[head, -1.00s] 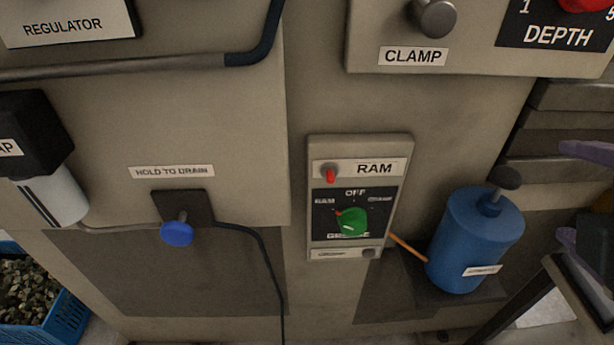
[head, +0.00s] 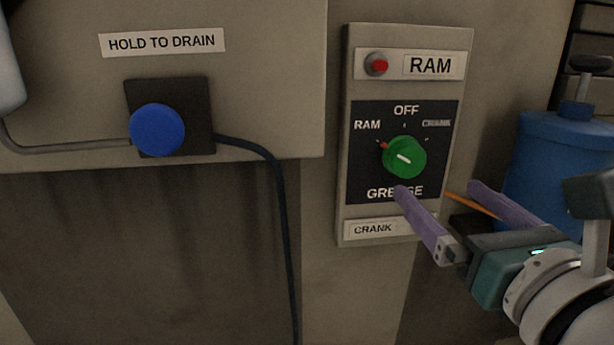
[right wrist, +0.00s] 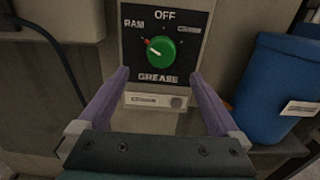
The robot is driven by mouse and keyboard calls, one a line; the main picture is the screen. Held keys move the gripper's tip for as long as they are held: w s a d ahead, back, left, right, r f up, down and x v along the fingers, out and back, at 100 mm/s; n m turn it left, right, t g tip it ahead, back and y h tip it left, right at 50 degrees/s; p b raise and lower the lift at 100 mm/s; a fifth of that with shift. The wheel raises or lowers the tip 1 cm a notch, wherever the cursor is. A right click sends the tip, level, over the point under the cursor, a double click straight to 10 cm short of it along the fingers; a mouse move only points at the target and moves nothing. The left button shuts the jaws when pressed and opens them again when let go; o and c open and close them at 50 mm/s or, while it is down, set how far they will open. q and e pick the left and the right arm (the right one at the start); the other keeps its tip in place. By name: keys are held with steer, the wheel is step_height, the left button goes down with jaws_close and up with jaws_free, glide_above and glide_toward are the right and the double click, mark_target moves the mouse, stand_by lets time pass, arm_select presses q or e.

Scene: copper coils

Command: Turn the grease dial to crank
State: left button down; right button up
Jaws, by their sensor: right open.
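The green grease dial (head: 405,157) sits on a black plate with RAM at its left, OFF at top and CRANK at right. Its white line and a red mark point up-left, towards RAM. The dial also shows in the right wrist view (right wrist: 160,49). My right gripper (head: 436,188) is open and empty, below and in front of the dial. In the right wrist view its purple fingers (right wrist: 160,82) stand apart on either side below the dial, not touching it. My left gripper is not in view.
A red lamp (head: 377,64) sits above the dial beside the RAM label. A blue canister (head: 550,150) stands to the right, behind my right gripper. A blue drain button (head: 157,130) is at left. A dark cable (head: 281,220) hangs between.

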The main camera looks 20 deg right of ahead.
mark_target(411, 163)
steer(key=x, duration=0.9)
steer(key=shift+d+r, duration=0.1)
steer(key=shift+d, duration=0.05)
steer(key=c, duration=1.4)
steer(key=shift+o, duration=0.2)
